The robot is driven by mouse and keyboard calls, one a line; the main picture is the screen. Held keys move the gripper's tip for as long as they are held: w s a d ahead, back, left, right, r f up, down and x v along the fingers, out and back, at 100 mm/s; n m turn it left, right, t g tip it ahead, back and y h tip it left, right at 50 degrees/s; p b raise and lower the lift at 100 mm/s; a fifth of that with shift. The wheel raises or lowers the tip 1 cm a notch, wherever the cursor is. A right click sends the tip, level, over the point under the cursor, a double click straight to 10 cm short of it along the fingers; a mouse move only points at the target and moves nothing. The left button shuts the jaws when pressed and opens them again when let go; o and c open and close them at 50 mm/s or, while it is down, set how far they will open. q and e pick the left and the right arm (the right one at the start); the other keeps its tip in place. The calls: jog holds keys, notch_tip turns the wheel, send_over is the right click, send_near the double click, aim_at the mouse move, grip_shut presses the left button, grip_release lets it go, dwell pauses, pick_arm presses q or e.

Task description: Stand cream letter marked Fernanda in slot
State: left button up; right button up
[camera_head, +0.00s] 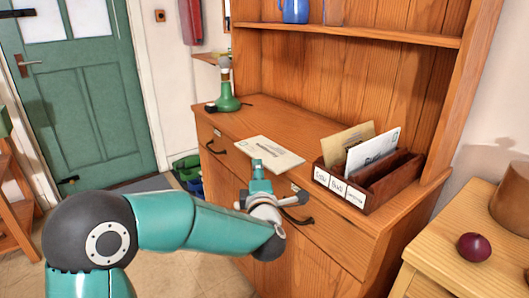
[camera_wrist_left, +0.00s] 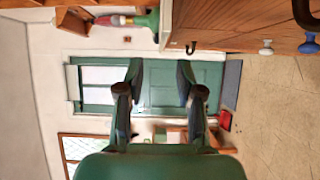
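A cream letter (camera_head: 270,154) lies flat on the dresser top, near its front edge; its writing is too small to read. A dark wooden letter rack (camera_head: 375,184) with labelled slots stands to the right on the dresser. A brown envelope (camera_head: 342,145) and a white envelope (camera_head: 372,151) stand in it, and its right part looks empty. My left gripper (camera_head: 259,172) is in front of the dresser, just below and beside the letter in the picture. In the left wrist view its two fingers (camera_wrist_left: 158,88) are apart with nothing between them. My right gripper is in neither view.
A shelf (camera_head: 350,36) with a blue jug (camera_head: 295,11) overhangs the back. A light wooden table (camera_head: 465,245) with a dark red round object (camera_head: 474,247) is at right. The dresser top (camera_head: 305,130) between lamp and rack is mostly clear.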

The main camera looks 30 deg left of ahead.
aim_at(255, 157)
pick_arm(q)
jog(key=x, duration=0.8)
jog(key=shift+w+f, duration=0.15)
jog(key=shift+f, duration=0.05)
jog(key=shift+a, duration=0.1)
jog(key=shift+r, duration=0.1)
grip_shut()
